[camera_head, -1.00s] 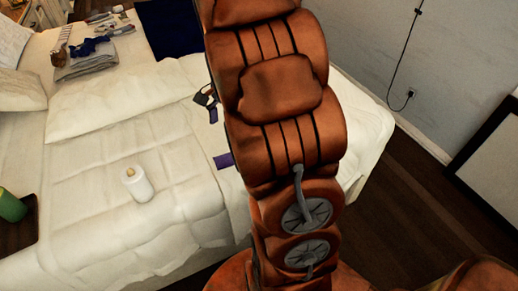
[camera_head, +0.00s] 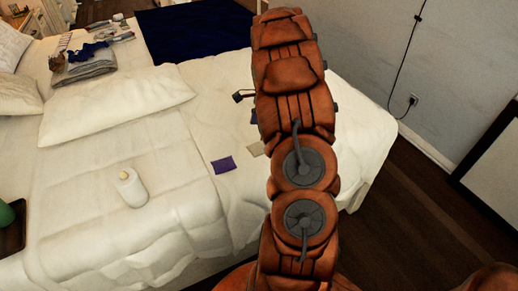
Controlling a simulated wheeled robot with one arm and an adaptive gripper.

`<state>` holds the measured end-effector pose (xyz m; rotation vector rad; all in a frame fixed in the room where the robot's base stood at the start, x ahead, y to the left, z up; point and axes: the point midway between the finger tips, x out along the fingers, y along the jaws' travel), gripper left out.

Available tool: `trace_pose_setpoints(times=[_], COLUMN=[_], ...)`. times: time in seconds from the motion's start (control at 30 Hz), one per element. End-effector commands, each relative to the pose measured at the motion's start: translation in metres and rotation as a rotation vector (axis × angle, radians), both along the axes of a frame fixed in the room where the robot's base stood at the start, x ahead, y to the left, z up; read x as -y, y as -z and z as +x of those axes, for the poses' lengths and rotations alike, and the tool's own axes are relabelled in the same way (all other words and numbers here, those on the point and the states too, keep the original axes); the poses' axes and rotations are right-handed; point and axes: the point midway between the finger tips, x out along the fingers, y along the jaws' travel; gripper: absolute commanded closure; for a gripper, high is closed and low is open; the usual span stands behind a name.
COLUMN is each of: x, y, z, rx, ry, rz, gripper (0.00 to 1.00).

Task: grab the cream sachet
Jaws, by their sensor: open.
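The cream sachet (camera_head: 256,149) lies flat on the white bed, just left of my arm, whose links may cover its right edge. A purple sachet (camera_head: 223,165) lies to its left and a little nearer. A dark part of my gripper (camera_head: 240,96) shows past the left side of my arm, above and beyond the cream sachet in the picture. The rest of the gripper is hidden behind the arm. The jaws are open, with nothing seen in them, and the gripper looks apart from the sachet.
Another small purple-blue item (camera_head: 254,117) shows partly behind my arm. A pillow (camera_head: 118,104), folded grey cloth (camera_head: 84,67) and dark blue cloth (camera_head: 195,30) lie farther back. The bed around the sachets is clear.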

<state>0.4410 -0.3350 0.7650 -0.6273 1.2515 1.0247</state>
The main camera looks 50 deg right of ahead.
Motion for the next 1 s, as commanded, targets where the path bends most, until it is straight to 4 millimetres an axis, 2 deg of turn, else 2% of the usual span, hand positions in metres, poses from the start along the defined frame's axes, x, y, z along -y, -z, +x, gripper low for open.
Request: trace_pose_setpoints(times=[0.27,0.5,0.77,1.0], x=[-0.004,-0.01,-0.011,-0.011], y=[0.02,0.05,0.054,0.054], z=[-0.008,-0.014,-0.013,-0.013], rx=[-0.005,-0.003,-0.001,-0.001], ry=[0.001,-0.001,-0.001,-0.001], rz=[0.005,0.004,0.0,0.0], gripper=[0.04,0.04,0.04,0.27])
